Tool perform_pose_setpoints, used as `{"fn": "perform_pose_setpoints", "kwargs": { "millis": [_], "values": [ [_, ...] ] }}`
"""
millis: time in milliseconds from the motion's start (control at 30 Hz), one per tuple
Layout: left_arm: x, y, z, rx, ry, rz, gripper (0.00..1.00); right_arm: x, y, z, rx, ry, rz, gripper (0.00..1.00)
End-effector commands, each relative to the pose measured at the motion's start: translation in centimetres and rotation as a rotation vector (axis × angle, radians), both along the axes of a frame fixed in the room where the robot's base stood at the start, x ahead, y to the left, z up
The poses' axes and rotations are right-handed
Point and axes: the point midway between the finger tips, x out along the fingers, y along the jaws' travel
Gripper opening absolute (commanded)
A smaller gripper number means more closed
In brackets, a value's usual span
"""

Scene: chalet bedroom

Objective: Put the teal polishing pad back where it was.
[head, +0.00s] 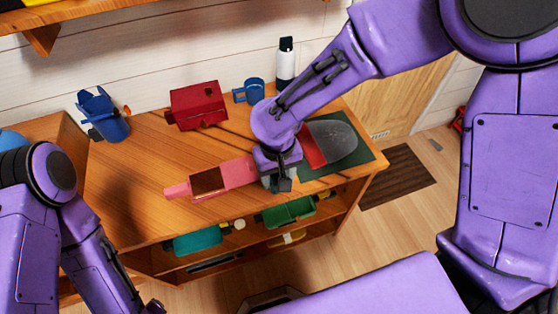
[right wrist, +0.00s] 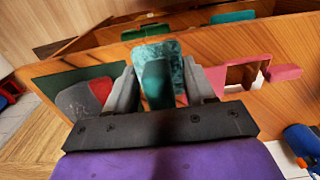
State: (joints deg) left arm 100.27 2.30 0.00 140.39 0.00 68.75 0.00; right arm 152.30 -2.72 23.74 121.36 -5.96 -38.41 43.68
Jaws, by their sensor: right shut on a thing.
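The teal polishing pad (right wrist: 158,75) is mottled teal and sits between the two grey fingers of my right gripper (right wrist: 165,90), which is shut on it. In the head view my right gripper (head: 279,182) is over the front part of the wooden table, between the pink piece and the dark green mat. Only a small bit of the pad (head: 266,182) shows there, so whether it touches the table cannot be told. My left gripper (head: 152,306) is at the bottom left edge, mostly cut off, and its jaws cannot be made out.
The dark green mat (head: 362,159) bears a grey and red object (head: 333,141). A pink handled piece (head: 230,174) lies left of my right gripper. A red box (head: 197,105), blue mug (head: 250,91), bottle (head: 286,65) and blue jug (head: 104,117) stand behind.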

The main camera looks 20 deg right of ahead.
Motion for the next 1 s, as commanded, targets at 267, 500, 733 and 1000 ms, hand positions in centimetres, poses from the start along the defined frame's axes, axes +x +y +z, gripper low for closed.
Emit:
{"fn": "perform_pose_setpoints", "kwargs": {
  "millis": [267,500,733,1000],
  "values": [
    [0.0,0.0,2.0,0.000,0.000,0.000,0.64,7.3,-2.7,-4.2,0.003,0.007,-0.004,0.21],
    [0.0,0.0,2.7,0.000,0.000,0.000,0.64,10.4,-3.8,-8.0,0.002,0.002,-0.001,0.21],
    [0.0,0.0,3.4,0.000,0.000,0.000,0.64,11.1,-4.1,-11.5,0.000,0.003,0.000,0.21],
    [0.0,0.0,3.3,0.000,0.000,0.000,0.64,11.2,-4.1,-12.0,0.001,0.000,0.000,0.21]
  ]
}}
